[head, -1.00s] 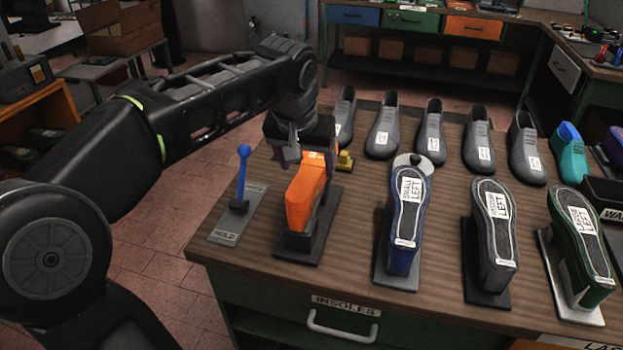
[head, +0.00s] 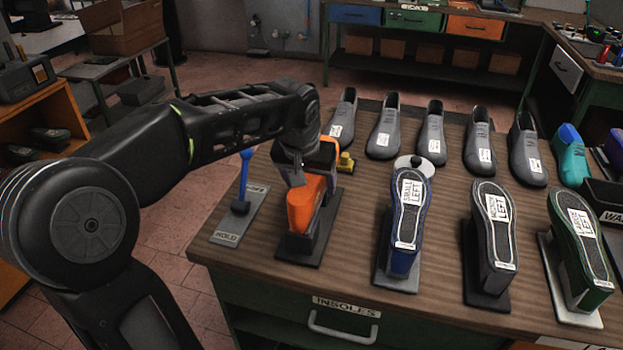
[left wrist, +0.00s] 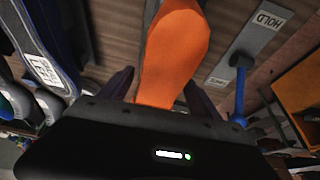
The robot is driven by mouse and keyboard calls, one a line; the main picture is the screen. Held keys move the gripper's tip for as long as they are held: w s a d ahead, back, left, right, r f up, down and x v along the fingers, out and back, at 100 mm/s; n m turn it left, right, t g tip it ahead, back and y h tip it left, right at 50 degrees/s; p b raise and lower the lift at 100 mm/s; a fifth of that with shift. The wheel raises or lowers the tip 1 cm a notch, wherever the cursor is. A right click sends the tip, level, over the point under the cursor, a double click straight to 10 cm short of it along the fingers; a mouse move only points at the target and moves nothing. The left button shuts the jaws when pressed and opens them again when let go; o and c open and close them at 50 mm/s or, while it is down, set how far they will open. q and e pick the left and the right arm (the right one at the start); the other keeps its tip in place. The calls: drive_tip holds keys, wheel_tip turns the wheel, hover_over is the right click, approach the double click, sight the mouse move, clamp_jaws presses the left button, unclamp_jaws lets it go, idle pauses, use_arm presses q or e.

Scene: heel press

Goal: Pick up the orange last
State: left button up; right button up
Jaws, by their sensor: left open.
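The orange last (head: 305,203) stands on a dark base plate on the bench, behind its front edge. It also shows in the left wrist view (left wrist: 170,55), running between the two fingers. My left gripper (head: 305,178) is open and comes down over the last, with a finger on each side of it. In the left wrist view the fingers of my left gripper (left wrist: 160,88) show small gaps to the last. The far part of the last is partly hidden by the gripper. My right gripper is not in view.
A blue lever (head: 242,182) on a plate marked HOLD stands close left of the last. Blue (head: 404,250), dark grey (head: 492,240) and green (head: 582,250) lasts stand on the right. Several grey shoes (head: 385,130) line the back. A small yellow object (head: 345,162) sits behind the gripper.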

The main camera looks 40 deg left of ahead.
use_arm(q)
drive_tip(key=shift+w+a+f, duration=0.1)
drive_tip(key=shift+w+f, duration=0.15)
drive_tip(key=shift+f, duration=0.4)
drive_tip(key=shift+c, duration=0.3)
drive_tip(key=shift+r, duration=0.1)
clamp_jaws()
